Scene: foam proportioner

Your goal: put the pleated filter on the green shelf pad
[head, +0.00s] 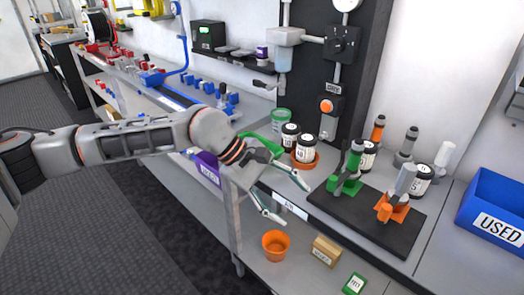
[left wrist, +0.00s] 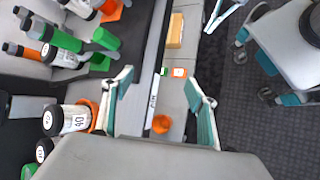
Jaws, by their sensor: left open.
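I cannot pick out the pleated filter for certain. Several white jars with black lids stand on the bench, among them a jar (head: 305,149) in an orange dish; a jar also shows in the left wrist view (left wrist: 72,119). I cannot clearly identify the green shelf pad either; a flat green piece (head: 262,140) lies partly behind my left gripper. My left gripper (head: 296,205) is open and empty, reaching out over the bench's front edge in the head view. Its two spread fingers also show in the left wrist view (left wrist: 158,80). My right gripper is not in the head view.
A black board (head: 365,222) carries green and orange stands with upright parts. A blue USED bin (head: 495,212) stands at right. The lower shelf holds an orange cup (head: 275,245), a cardboard box (head: 325,251) and a green TEST box (head: 354,284). Floor is clear at left.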

